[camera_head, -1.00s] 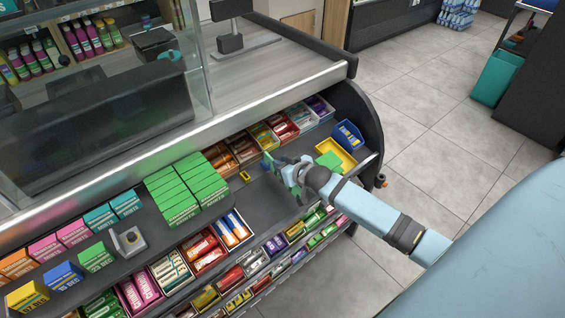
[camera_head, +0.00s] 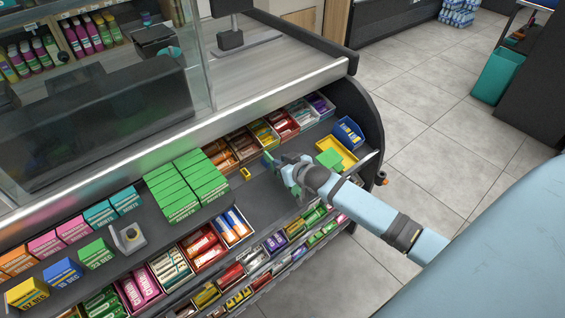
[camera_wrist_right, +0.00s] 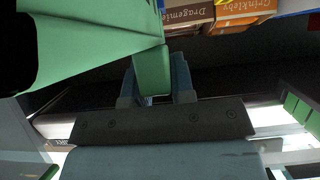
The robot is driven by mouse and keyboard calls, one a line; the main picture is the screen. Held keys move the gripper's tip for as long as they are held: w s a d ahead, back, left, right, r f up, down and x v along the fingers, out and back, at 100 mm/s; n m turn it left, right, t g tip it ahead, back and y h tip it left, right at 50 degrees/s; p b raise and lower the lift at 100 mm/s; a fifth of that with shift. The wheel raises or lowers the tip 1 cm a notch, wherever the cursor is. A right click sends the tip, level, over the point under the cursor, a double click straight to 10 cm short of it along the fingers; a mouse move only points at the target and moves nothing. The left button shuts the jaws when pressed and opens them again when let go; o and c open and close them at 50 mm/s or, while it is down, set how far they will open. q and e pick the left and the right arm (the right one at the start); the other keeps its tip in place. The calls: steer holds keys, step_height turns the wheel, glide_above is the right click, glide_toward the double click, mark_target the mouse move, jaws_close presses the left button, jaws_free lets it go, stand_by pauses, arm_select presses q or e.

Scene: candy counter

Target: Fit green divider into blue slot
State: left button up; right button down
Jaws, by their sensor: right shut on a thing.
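My right gripper (camera_head: 279,165) is shut on the green divider (camera_head: 268,160), above the bare dark stretch of the candy shelf. In the right wrist view the divider (camera_wrist_right: 151,70) is a flat green piece between the two fingers (camera_wrist_right: 155,88), with a wider green part spreading to the upper left. I cannot make out a blue slot for certain. A blue bin (camera_head: 348,132) stands at the shelf's right end, apart from the gripper. My left gripper is not in view.
Candy trays (camera_head: 262,133) line the shelf's back, and stacked green boxes (camera_head: 184,186) stand left of my gripper. A small yellow piece (camera_head: 245,174) lies nearby. Shelf between is clear.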

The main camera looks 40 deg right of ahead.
steer(key=shift+p, duration=0.4)
steer(key=shift+w+f, duration=0.1)
steer(key=shift+f, duration=0.3)
stand_by(0.7)
steer(key=shift+p, duration=0.4)
stand_by(0.5)
stand_by(0.4)
steer(key=c, duration=1.2)
jaws_free()
steer(key=shift+o, duration=0.2)
steer(key=shift+s+r+p, duration=0.2)
steer(key=shift+r+p, duration=0.85)
steer(key=shift+p, duration=0.15)
